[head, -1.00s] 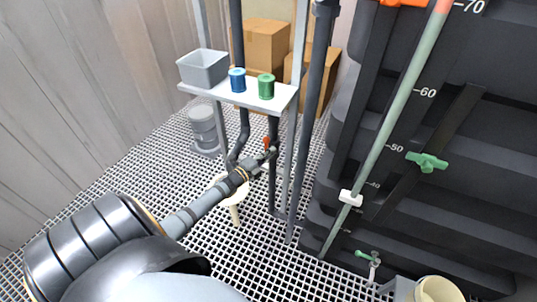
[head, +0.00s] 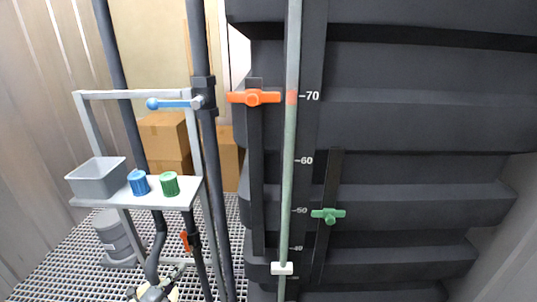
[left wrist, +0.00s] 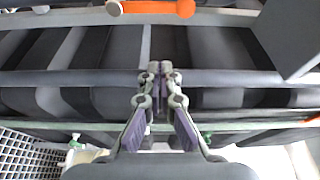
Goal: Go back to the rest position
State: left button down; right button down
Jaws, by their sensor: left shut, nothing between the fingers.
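My left gripper (head: 180,270) shows at the bottom edge of the head view, in front of the foot of the small shelf stand; most of its arm is cut off. In the left wrist view my left gripper (left wrist: 160,72) is shut with its fingertips together and nothing between them. It points toward a dark horizontal pipe and the ribbed black vessel wall behind it. My right gripper is in neither view.
A white shelf (head: 150,196) carries a grey bin (head: 97,180), a blue cap (head: 138,184) and a green cap (head: 169,185). The black vessel (head: 420,130) with its scale tube (head: 290,185) fills the right. An orange valve handle (head: 254,97), green valve handle (head: 328,215) and blue-handled valve (head: 170,104) stick out.

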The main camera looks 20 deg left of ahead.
pick_arm(q)
jog(key=s+f+n+g+y+p, duration=0.15)
jog(key=s+f+n+g, duration=0.45)
jog(key=f, duration=0.6)
jog(key=s+f+n+g+y, duration=0.2)
jog(key=s+f+n, duration=0.2)
jog(key=s+f, duration=0.6)
jog(key=s+d+f+n+g, duration=0.3)
jog(key=s+d+f, duration=0.1)
jog(key=s, duration=0.3)
jog(key=s+d+f+n+g+p, duration=0.1)
jog(key=s+d+f+n+g, duration=0.1)
jog(key=s+d+f, duration=0.3)
jog(key=s+d+f+n+g, duration=0.3)
jog(key=s+d+f, duration=0.2)
jog(key=s, duration=0.5)
jog(key=shift+s+f+n+g+h+p, duration=0.3)
jog(key=shift+f+g+h+p, duration=0.1)
jog(key=shift+f+h, duration=0.1)
